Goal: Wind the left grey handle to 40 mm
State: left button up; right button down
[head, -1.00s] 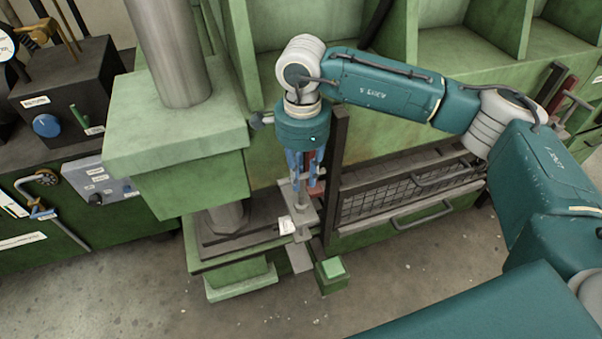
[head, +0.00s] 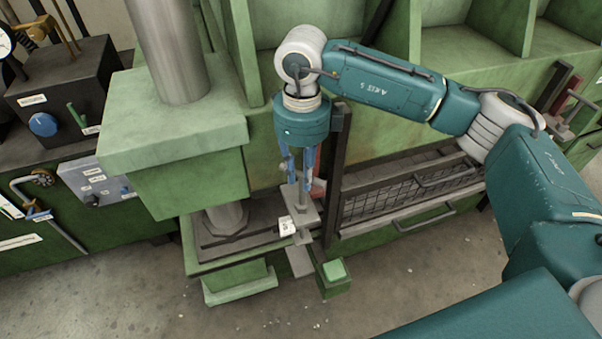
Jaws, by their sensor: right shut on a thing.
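The left grey handle (head: 301,190) is at the lower middle of the head view, on a grey bracket beside the green press. Its upper part is mostly hidden by my right gripper (head: 297,180). That gripper points down from above, with its blue fingers shut on the handle. A red plate (head: 319,187) shows just behind the fingers. A small white label (head: 287,227) sits by the bracket, but its marks are too small to read, so I cannot tell the setting in mm. My left gripper is not in view.
A thick steel column (head: 172,55) on a green block (head: 180,140) stands to the left. A dark upright post (head: 335,170) and a mesh guard (head: 400,190) are close on the right. A similar grey handle with a red plate (head: 563,92) is at the far right.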

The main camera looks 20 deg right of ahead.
jog(key=m, duration=0.4)
jog(key=m+b, duration=0.1)
jog(key=m, duration=0.1)
jog(key=shift+w+d+r, duration=0.15)
jog(key=shift+w+r, duration=0.1)
jog(key=shift+w, duration=0.15)
jog(key=m, duration=0.3)
jog(key=c, duration=1.5)
grip_release()
jog(key=shift+o, duration=0.7)
jog(key=shift+s+d+f, duration=0.1)
jog(key=shift+d, duration=0.1)
jog(key=shift+s+a+f, duration=0.1)
jog(key=shift+a, duration=0.05)
notch_tip(320, 180, up, 10)
jog(key=p, duration=0.5)
